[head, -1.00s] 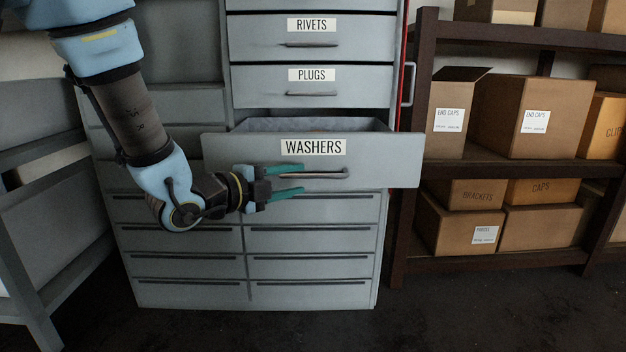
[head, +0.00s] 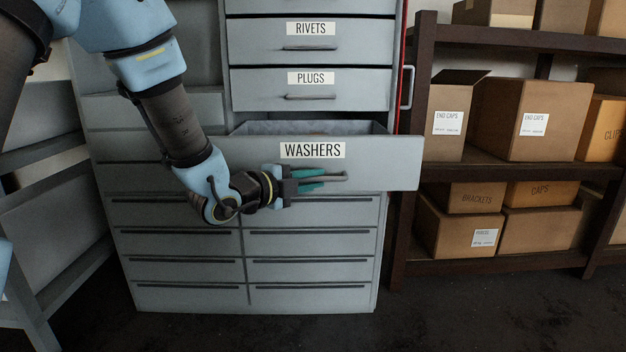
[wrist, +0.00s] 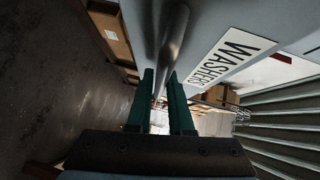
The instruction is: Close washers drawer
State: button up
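The washers drawer (head: 385,165) is a grey drawer with a white "WASHERS" label, pulled out from the cabinet, its open top showing in the head view. Its label (wrist: 226,60) also shows in the wrist view. The drawer's bar handle (head: 340,177) runs across the front below the label. My gripper (head: 319,179) reaches in from the left, its teal fingers above and below the handle. In the wrist view, the fingers (wrist: 163,82) are close together with the handle (wrist: 174,42) between them, and they appear shut on it. The fingers hide part of the handle.
The plugs drawer (head: 350,90) and rivets drawer (head: 350,42) above are shut. Smaller shut drawers (head: 310,242) lie below. A dark shelf (head: 480,166) with cardboard boxes stands at right. A grey rack (head: 60,220) stands at left. The floor in front is clear.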

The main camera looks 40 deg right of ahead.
grip_shut()
dwell(1.0)
